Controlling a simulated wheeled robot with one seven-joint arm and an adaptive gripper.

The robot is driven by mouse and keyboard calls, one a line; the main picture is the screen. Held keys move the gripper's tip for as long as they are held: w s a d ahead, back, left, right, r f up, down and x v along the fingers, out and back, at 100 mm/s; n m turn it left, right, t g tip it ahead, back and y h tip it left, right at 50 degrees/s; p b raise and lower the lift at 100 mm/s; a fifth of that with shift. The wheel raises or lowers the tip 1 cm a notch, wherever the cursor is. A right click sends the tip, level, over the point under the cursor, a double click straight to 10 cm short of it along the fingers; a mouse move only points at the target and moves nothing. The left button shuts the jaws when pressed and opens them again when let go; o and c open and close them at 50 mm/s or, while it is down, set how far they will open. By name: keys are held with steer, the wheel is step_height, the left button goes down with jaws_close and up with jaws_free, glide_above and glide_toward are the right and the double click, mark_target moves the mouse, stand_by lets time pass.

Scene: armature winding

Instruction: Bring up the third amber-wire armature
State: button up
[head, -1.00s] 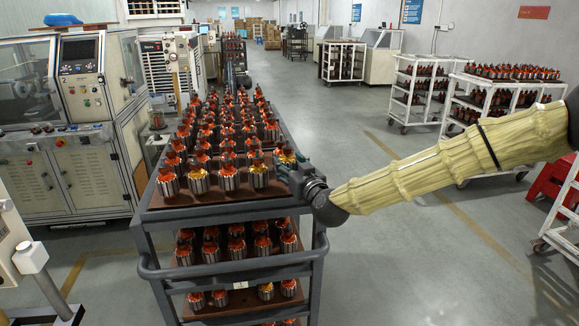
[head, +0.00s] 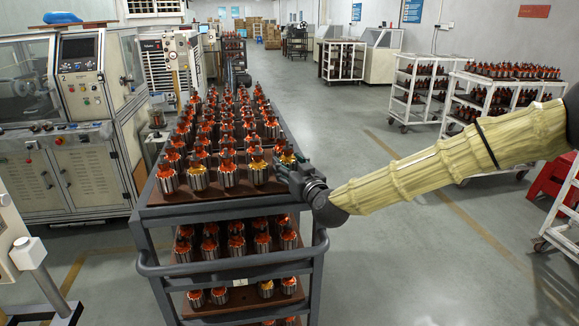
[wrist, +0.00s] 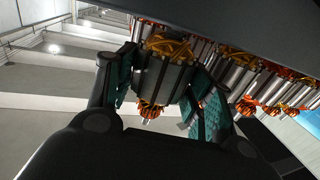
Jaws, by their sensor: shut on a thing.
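A grey cart (head: 237,264) carries rows of armatures on its brown top tray, most with red-orange windings. An amber-wire armature (head: 258,172) stands in the front row. Another amber-wire armature (head: 288,157) is at the tray's right edge, beside my gripper (head: 285,174). In the wrist view, my gripper (wrist: 165,92) is shut on an amber-wire armature (wrist: 167,76), with teal pads on both sides of its steel body. Several other armatures (wrist: 235,70) stand close beside it. Whether the held armature's base touches the tray cannot be told.
Lower cart shelves hold more armatures, including an amber-wire one (head: 265,288). A machine cabinet (head: 75,170) stands close on the left. White racks (head: 470,108) with armatures stand at the right. The floor between cart and racks is clear.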

steer(key=shift+f+b, duration=0.45)
steer(key=shift+b, duration=0.1)
stand_by(1.3)
steer(key=o, duration=1.5)
steer(key=shift+o, duration=0.2)
steer(key=shift+f, duration=0.15)
steer(key=shift+s, duration=0.1)
steer(key=v, duration=1.1)
steer(key=shift+s+d, duration=0.25)
steer(key=shift+s, duration=0.1)
steer(key=shift+s, duration=0.1)
